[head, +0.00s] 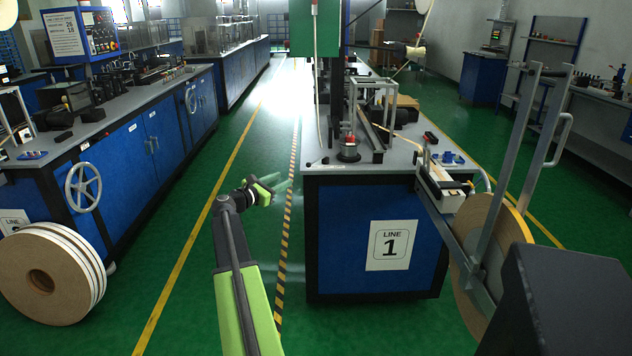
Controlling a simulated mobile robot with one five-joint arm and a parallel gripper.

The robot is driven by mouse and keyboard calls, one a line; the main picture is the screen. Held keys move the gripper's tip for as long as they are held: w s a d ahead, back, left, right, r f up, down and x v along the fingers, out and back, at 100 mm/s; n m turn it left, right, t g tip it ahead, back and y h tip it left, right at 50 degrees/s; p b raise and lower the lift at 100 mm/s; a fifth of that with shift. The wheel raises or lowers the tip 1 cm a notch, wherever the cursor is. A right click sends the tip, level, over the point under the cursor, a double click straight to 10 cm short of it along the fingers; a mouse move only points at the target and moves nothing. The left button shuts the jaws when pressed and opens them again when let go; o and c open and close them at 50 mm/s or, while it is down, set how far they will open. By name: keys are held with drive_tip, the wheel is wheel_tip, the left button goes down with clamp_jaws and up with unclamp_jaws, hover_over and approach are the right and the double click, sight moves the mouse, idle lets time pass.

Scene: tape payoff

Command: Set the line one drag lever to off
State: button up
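The line 1 bench (334,240) is blue with a grey top and carries a "LINE 1" sign (392,245). A tan tape reel (512,240) hangs at its right on a grey bracket, partly hidden by a dark block in front. A pale guide unit (440,190) sits at the bench corner above the reel. I cannot make out for certain which part is the drag lever, or its setting. My gripper (270,188) is over the aisle left of the bench, apart from it and from the reel. Its fingers are too small and angled to tell whether they are open.
A small device with a red top (349,146) and a metal frame (375,105) stand on the bench top. Another bench (140,140) with a handwheel (82,187) is at left. Tape rolls (55,272) stand on the floor there. The green aisle between the benches is free.

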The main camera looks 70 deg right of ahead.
sight(317, 160)
drive_tip(key=shift+n, duration=0.5)
drive_tip(key=x, duration=0.6)
drive_tip(key=s+r+x, duration=0.1)
drive_tip(key=x, duration=1.3)
drive_tip(key=shift+s+a+r, duration=0.15)
drive_tip(key=shift+a+r, duration=0.1)
drive_tip(key=shift+r, duration=0.05)
clamp_jaws()
